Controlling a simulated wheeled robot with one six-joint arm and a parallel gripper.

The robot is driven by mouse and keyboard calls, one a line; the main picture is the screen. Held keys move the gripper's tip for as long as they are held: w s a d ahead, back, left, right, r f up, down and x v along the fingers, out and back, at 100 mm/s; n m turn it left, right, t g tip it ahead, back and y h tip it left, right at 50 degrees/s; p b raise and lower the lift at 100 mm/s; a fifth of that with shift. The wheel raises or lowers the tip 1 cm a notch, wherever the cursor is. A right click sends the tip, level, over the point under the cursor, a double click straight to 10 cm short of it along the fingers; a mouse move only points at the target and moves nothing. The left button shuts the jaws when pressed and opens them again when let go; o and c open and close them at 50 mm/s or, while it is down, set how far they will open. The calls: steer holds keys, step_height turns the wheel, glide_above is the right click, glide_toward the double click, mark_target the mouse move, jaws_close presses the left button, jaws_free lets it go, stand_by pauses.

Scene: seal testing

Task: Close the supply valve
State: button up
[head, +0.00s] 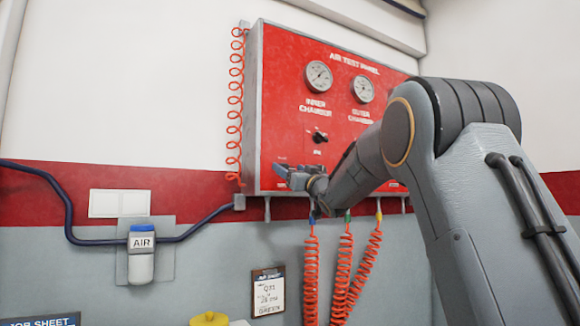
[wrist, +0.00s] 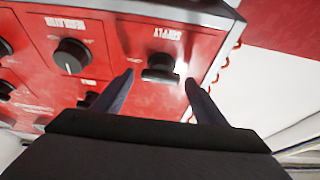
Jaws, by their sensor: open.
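The red air test panel (head: 290,110) hangs on the wall. In the wrist view, where its labels appear upside down, the black supply valve knob (wrist: 161,69) sits under the word SUPPLY, its bar handle lying roughly across the picture. My gripper (head: 282,171) is at the panel's lower left in the head view. In the wrist view my gripper (wrist: 160,78) is open, with one finger on each side of the supply knob. Nothing is held. I cannot tell whether the fingers touch the knob. In the head view the gripper hides the supply knob.
A black regulator knob (wrist: 72,57) lies left of the supply knob in the wrist view. Two gauges (head: 318,76) and a selector knob (head: 320,137) are higher on the panel. Orange coiled hoses (head: 311,270) hang below, and another (head: 236,100) runs along its left side.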

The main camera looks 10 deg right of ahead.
steer(key=shift+w+a, duration=0.1)
steer(key=shift+w, duration=0.15)
steer(key=c, duration=1.1)
steer(key=shift+o, duration=0.2)
